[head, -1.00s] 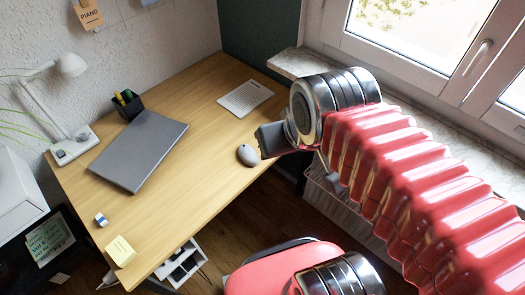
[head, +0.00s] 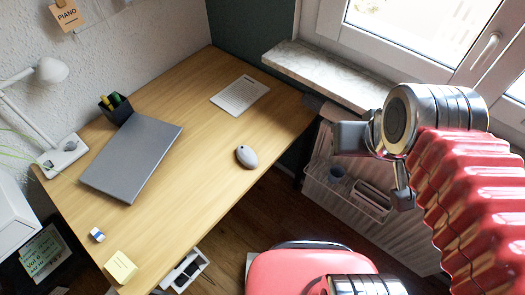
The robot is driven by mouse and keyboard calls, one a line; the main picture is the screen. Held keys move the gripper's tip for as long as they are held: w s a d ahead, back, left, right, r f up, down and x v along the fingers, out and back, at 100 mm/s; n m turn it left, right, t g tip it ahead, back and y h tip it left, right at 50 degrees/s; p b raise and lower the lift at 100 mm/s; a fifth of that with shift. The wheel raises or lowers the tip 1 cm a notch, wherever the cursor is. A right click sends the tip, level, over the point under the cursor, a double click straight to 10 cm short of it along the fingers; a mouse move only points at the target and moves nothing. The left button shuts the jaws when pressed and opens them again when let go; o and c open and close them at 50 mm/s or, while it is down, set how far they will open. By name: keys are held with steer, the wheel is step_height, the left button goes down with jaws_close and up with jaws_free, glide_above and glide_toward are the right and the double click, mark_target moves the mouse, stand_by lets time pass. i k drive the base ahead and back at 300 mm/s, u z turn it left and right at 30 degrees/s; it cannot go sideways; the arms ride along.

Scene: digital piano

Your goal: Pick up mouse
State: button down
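A grey computer mouse (head: 246,156) lies on the wooden desk (head: 205,165), near the desk's right front edge. My gripper (head: 368,170) is in the air to the right of the desk, clear of the mouse. Its grey fingers show partly, one towards the left and one lower down, with a wide gap between them. Nothing shows between the fingers.
A closed laptop (head: 132,158), a pen holder (head: 116,107), a lamp (head: 52,70), a white sheet (head: 239,95), an eraser (head: 97,235) and yellow notes (head: 120,267) are on the desk. A windowsill (head: 325,72) and a white wire basket (head: 350,200) are at the right.

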mark_target(245, 155)
steer(key=z, duration=0.65)
steer(key=k, duration=1)
steer(key=u, duration=0.95)
steer(key=i, duration=1)
steer(key=u, duration=0.05)
